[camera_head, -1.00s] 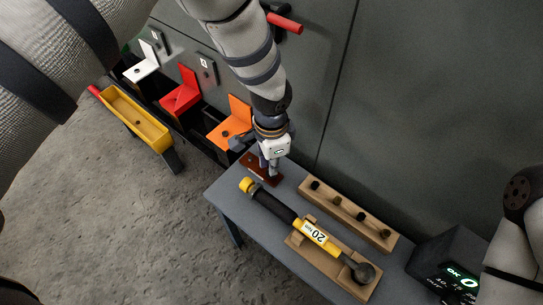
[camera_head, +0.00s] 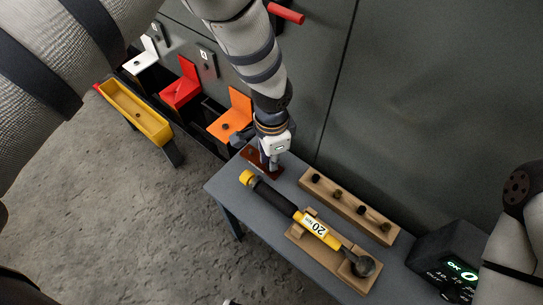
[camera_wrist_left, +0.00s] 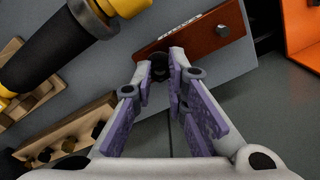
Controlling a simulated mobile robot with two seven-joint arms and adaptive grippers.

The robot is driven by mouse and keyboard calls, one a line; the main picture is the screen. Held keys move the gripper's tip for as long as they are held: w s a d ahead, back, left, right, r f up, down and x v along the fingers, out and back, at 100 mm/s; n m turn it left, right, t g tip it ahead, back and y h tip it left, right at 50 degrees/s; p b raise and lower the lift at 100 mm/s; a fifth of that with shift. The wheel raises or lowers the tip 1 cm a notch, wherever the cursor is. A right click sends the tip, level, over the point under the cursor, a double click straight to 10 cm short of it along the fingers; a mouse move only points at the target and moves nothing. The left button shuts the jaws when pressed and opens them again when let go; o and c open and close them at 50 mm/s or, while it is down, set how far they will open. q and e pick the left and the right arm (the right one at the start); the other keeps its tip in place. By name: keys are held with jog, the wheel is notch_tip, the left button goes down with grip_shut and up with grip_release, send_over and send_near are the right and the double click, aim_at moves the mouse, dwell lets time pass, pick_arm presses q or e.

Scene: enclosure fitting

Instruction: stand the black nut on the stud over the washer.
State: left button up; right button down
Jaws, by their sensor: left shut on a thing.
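My left gripper (camera_head: 270,166) is over the red-brown plate (camera_head: 249,154) at the back-left corner of the grey table. In the left wrist view its fingertips (camera_wrist_left: 161,68) are shut on a small black nut (camera_wrist_left: 159,72). The nut is at the near edge of the plate (camera_wrist_left: 190,38) there; I cannot tell whether it touches the plate or a stud. A grey metal fitting (camera_wrist_left: 223,31) stands up near the plate's other end. The stud and washer under the nut are hidden. My right gripper is out of view.
A wooden rack (camera_head: 325,193) with several dark pieces stands along the table's back. A yellow-and-black torque wrench (camera_head: 275,198) lies on a wooden cradle (camera_head: 299,233) in front. A black box with a lit display (camera_head: 447,262) is at right. Orange (camera_head: 230,120) and red holders stand at left.

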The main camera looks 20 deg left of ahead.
pick_arm(q)
jog(key=shift+f, duration=0.45)
dwell(0.3)
jog(key=o, duration=0.8)
